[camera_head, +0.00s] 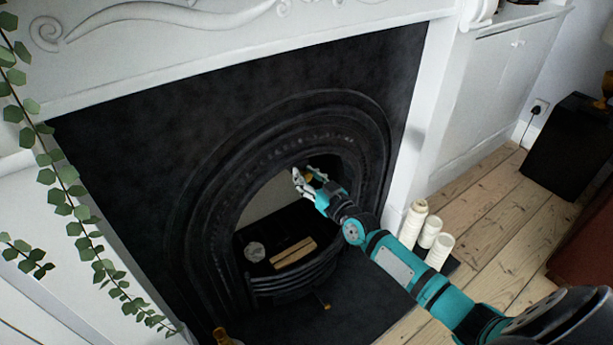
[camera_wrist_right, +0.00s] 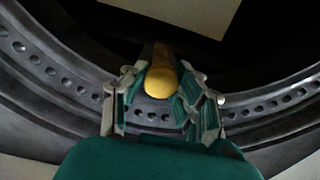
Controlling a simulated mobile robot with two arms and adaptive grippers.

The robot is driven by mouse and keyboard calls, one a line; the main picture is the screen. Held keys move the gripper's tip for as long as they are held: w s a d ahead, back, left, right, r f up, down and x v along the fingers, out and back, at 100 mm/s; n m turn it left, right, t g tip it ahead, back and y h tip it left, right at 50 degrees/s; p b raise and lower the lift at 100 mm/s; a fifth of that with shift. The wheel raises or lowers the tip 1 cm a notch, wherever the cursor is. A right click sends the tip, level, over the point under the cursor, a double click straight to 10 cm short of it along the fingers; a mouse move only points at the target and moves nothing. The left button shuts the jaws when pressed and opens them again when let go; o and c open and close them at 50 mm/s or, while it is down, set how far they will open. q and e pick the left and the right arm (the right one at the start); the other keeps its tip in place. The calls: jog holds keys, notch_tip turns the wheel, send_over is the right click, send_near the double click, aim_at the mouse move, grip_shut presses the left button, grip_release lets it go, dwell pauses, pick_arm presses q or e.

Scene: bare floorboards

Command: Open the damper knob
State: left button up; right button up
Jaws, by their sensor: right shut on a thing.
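The damper knob (camera_wrist_right: 161,80) is a rounded yellow, brass-like end on a dark stem, seen in the right wrist view. It sits at the inner edge of the black fireplace arch. My right gripper (camera_wrist_right: 163,98) has its fingers on either side of the knob and is shut on it. In the head view the right gripper (camera_head: 308,180) is at the upper right of the arched opening, with a small bit of the yellow knob (camera_head: 309,177) showing between the fingers. My left gripper is not in view.
The black cast-iron surround (camera_head: 340,110) frames the opening. A leafy vine (camera_head: 75,200) hangs at left.

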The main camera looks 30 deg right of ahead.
grip_shut()
jog(key=shift+s, duration=0.3)
jog(key=s+p, duration=0.2)
jog(key=s, duration=0.1)
jog(key=shift+s+d, duration=0.1)
jog(key=shift+d, duration=0.2)
jog(key=shift+s, duration=0.1)
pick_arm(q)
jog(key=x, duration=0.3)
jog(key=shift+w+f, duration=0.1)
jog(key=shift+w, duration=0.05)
pick_arm(e)
jog(key=o, duration=1)
grip_release()
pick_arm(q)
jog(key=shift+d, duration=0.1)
pick_arm(e)
send_near(308, 178)
jog(key=s, duration=0.5)
jog(key=shift+s+d, duration=0.15)
jog(key=shift+d, duration=0.25)
